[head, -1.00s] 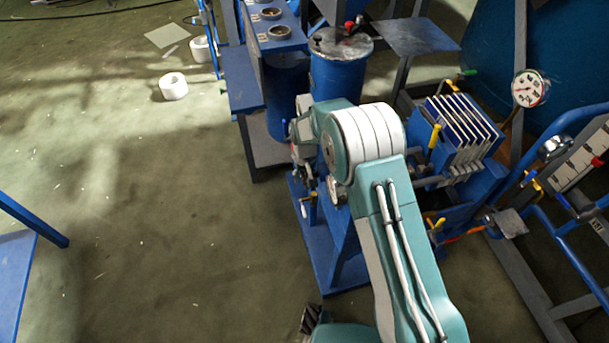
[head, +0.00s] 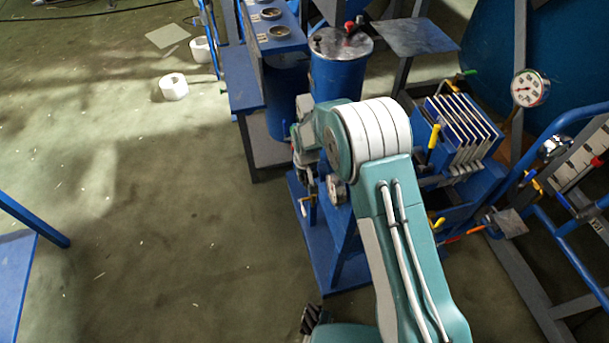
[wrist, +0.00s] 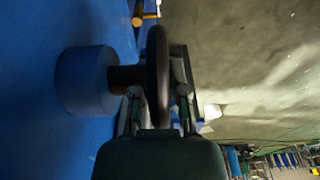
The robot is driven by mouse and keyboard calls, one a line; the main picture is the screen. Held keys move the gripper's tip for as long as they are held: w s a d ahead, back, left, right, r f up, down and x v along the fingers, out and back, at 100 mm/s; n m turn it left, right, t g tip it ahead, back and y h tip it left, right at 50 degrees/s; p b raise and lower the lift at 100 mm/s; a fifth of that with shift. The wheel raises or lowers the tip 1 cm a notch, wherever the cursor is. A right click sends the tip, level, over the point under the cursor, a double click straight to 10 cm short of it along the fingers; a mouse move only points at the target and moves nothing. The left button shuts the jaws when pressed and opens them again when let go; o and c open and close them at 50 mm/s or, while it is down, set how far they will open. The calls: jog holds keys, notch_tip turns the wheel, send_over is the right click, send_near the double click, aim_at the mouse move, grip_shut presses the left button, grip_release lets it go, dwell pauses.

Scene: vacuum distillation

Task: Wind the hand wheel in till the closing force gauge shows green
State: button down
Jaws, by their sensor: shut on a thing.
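The hand wheel (wrist: 157,75) shows edge-on in the wrist view as a dark disc on a dark shaft (wrist: 123,80) from a blue cylindrical housing (wrist: 86,80). My gripper (wrist: 160,98) is shut on the wheel's rim, with one finger on each side. In the head view my gripper (head: 302,172) is small and partly hidden by my arm, beside the blue stand (head: 318,240). A small round gauge (head: 334,188) sits just right of it; its needle and colours are too small to read. I cannot tell if it is the closing force gauge.
A larger white dial (head: 529,88) stands at the right. A plate pack (head: 462,130) with yellow handles is right of my arm. A blue drum (head: 338,70) stands behind. The floor left of the stand is clear.

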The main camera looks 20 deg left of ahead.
jog(key=shift+f, duration=0.1)
jog(key=c, duration=0.6)
grip_release()
jog(key=shift+c, duration=0.2)
jog(key=r, duration=0.4)
jog(key=s+r, duration=0.1)
jog(key=r, duration=0.6)
jog(key=shift+s+d+r, duration=0.2)
jog(key=shift+d+r, duration=0.15)
jog(key=shift+r, duration=0.05)
